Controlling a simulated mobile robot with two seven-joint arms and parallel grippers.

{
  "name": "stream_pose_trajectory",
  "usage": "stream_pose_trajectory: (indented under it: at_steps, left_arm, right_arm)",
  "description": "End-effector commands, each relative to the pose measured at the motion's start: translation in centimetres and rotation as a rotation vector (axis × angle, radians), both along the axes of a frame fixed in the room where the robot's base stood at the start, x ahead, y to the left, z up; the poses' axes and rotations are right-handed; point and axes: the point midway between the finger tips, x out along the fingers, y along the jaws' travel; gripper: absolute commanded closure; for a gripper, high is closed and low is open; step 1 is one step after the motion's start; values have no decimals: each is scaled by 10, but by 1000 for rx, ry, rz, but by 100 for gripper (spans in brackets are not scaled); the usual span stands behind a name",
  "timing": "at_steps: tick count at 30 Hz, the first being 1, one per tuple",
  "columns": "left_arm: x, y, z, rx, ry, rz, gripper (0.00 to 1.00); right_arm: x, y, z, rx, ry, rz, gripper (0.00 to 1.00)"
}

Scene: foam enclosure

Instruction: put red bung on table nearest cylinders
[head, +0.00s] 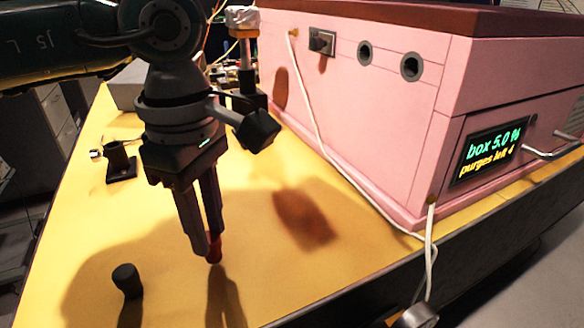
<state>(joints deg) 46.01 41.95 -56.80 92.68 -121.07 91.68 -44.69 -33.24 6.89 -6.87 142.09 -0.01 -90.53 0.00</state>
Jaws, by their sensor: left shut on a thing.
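My left gripper (209,240) points down over the yellow table (290,285), shut on the red bung (215,252). Only the lower part of the bung shows below the fingertips; the rest is hidden between them. The bung is at or just above the tabletop; I cannot tell if it touches. Its shadow and the gripper's fall toward the front edge. I cannot make out any cylinders for certain. My right gripper is not in view.
A black stub (127,281) stands on the table at front left, and a black holder (120,162) farther back. The pink enclosure (350,130), with a display (489,152) reading "box 5.0 % purges left 4", fills the right. A white cable (345,170) hangs along it.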

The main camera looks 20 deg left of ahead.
Motion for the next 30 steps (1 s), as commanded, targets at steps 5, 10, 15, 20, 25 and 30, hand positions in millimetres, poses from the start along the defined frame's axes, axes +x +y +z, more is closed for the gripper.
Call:
stream_pose_trajectory:
  at_steps: [5,10,15,20,25,30]
  left_arm:
    - [0,0,-1,0,0,0,100]
    - [0,0,-4,0,0,0,100]
    - [0,0,-7,0,0,0,100]
    - [0,0,-10,0,0,0,69]
    - [0,0,-9,0,0,0,50]
    - [0,0,-9,0,0,0,35]
  right_arm:
    - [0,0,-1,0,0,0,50]
    - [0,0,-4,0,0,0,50]
    - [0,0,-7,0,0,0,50]
    - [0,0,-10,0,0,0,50]
    - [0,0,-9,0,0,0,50]
    - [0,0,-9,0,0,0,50]
